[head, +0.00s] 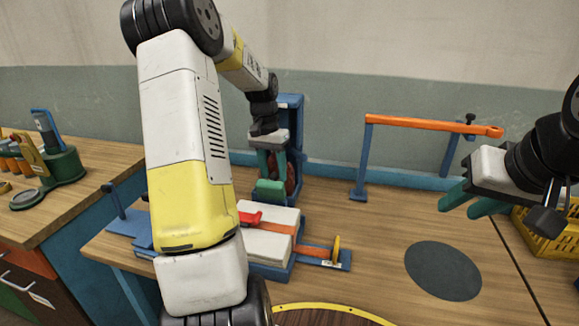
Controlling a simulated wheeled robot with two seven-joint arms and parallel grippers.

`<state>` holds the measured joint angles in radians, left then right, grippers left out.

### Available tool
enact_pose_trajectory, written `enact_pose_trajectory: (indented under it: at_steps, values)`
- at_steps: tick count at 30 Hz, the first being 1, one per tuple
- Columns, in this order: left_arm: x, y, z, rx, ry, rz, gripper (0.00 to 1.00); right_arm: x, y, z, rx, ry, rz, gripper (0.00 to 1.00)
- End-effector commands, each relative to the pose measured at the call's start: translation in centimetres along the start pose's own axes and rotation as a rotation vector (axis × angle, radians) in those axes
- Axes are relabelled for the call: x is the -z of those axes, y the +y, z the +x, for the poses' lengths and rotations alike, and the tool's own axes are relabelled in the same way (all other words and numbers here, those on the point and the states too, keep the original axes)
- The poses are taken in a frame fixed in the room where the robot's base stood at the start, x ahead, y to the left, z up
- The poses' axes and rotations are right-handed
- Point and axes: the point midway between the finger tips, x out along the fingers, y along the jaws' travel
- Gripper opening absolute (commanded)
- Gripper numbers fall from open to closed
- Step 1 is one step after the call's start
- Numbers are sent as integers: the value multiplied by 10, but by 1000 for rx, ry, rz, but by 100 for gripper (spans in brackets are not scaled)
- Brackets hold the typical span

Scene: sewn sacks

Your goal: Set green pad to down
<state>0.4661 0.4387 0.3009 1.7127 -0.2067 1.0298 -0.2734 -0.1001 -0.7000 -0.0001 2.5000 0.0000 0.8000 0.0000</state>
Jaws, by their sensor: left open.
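The green pad (269,191) is a small block in front of a tall blue stand (293,115), above the far end of a white sack (259,249). My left gripper (270,172) has teal fingers pointing down just above and behind the pad. It is open; whether the fingers touch the pad cannot be told. My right gripper (468,204) is at the right, its teal fingers apart with nothing between them, above the table.
An orange bar (430,124) on blue posts stands at the back. A red clip (251,219) lies on the sack, and an orange strap (312,252) runs beside it. A dark disc (443,271) lies on the table (372,235). A yellow basket (545,238) is at the right.

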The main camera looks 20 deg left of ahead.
Motion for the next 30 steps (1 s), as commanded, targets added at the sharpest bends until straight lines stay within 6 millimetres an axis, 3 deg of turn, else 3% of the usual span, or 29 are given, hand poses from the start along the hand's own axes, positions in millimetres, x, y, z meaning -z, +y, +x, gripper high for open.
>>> enact_pose_trajectory:
  at_steps: [8,15,16,30]
  values:
    - [0,0,2,0,0,0,47,0,0,0,0,0,0,36]
    - [0,0,2,0,0,0,2,0,0,0,0,0,0,36]
    - [0,0,2,0,0,0,0,0,0,0,0,0,0,36]
    - [0,0,2,1,1,0,0,0,0,0,0,0,0,36]
